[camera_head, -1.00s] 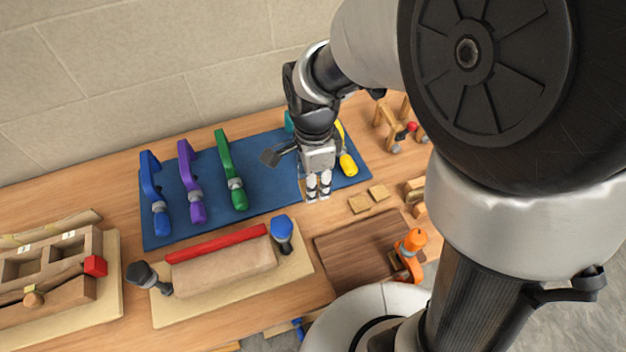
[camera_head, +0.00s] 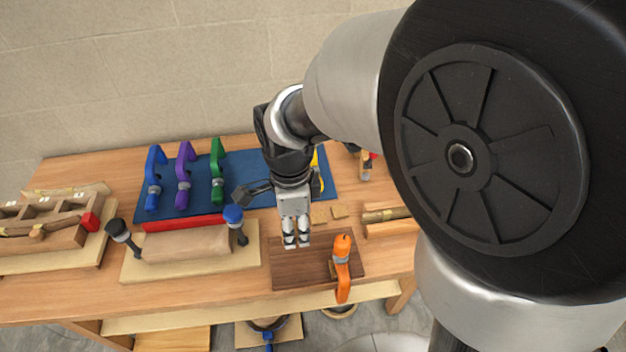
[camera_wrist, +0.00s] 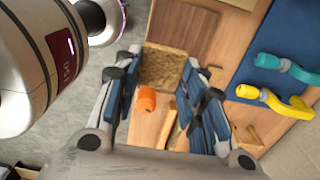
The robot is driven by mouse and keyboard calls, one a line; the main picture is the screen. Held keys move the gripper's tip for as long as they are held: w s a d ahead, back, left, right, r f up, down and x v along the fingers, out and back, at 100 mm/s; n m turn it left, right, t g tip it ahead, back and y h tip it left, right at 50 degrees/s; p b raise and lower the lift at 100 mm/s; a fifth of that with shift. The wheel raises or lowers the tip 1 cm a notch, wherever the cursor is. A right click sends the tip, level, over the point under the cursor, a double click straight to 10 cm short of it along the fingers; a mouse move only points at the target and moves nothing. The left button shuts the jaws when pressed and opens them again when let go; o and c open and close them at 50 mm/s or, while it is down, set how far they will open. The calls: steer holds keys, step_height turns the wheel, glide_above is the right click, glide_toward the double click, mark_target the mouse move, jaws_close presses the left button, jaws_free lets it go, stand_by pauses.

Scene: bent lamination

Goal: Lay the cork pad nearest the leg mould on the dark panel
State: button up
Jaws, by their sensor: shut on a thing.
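My gripper (camera_head: 297,244) is over the dark panel (camera_head: 288,275) in the head view, fingers pointing down. In the wrist view a brown cork pad (camera_wrist: 160,66) sits between the fingertips, and the gripper is shut on it. The head view does not clearly show this pad, nor whether it touches the panel. The panel shows beyond it in the wrist view (camera_wrist: 185,28). Two other cork pads (camera_head: 339,212) lie on the table behind the panel. A tan shaped block (camera_head: 186,243) on a board is left of the panel; I cannot tell whether it is the leg mould.
An orange clamp (camera_head: 342,262) stands at the panel's right side, close to my gripper. Blue, purple and green clamps (camera_head: 185,175) lie on a blue mat (camera_head: 250,164) behind. Wooden pieces (camera_head: 388,222) lie to the right. A wooden assembly (camera_head: 45,225) is at far left.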

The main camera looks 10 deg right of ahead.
mark_target(299, 275)
step_height(299, 275, down, 20)
steer(key=b, duration=0.6)
steer(key=shift+a+f+b, duration=0.1)
steer(key=shift+b, duration=0.3)
steer(key=shift+s, duration=0.1)
steer(key=shift+o, duration=1.1)
steer(key=shift+f, duration=0.1)
steer(key=o, duration=0.5)
steer(key=shift+c, duration=0.2)
